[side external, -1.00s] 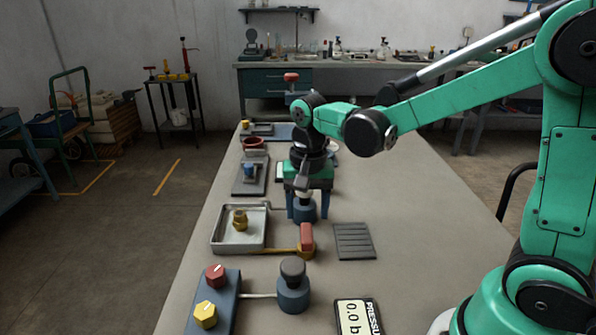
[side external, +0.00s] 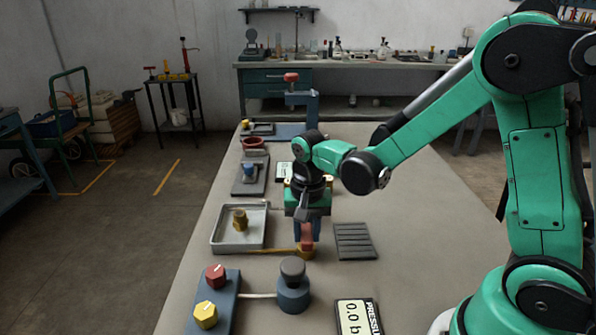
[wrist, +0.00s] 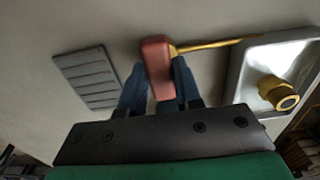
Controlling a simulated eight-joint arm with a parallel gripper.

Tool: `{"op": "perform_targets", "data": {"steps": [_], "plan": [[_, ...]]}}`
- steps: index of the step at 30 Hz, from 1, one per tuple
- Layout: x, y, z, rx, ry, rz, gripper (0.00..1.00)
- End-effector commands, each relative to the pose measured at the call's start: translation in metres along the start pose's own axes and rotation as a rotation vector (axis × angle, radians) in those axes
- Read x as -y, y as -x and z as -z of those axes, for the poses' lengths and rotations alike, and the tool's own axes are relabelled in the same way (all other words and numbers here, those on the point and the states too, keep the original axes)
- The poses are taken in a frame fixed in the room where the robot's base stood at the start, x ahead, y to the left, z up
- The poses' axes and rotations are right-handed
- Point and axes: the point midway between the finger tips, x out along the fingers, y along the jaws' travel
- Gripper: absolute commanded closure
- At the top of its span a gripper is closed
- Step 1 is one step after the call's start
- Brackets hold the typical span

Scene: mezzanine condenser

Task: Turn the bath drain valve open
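The bath drain valve has a red handle (side external: 307,237) on a brass body, and a brass pipe (side external: 280,250) runs from it to the metal bath tray (side external: 265,232). My gripper (side external: 306,228) points down at the handle. In the wrist view, the blue fingers of my gripper (wrist: 158,72) stand apart, one on each side of the red handle (wrist: 156,58). The handle reaches out past the fingertips. I cannot tell whether either finger touches it. In the side view the fingers partly hide the handle.
A brass fitting (side external: 240,219) stands in the tray. A dark ribbed plate (side external: 354,241) lies right of the valve. In front are a grey-knobbed blue valve (side external: 293,287), a panel with red and yellow knobs (side external: 222,300) and a pressure display (side external: 355,317).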

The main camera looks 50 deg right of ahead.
Motion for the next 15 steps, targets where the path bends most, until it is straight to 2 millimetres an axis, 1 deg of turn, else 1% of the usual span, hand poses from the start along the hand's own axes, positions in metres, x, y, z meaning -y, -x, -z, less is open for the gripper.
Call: {"op": "perform_targets", "data": {"steps": [8,15], "plan": [[-0.0003,0.0002,0.0,0.0,0.007,-0.001,1.0],[-0.0003,0.0001,0.0002,0.0,0.082,-0.002,1.0]]}}
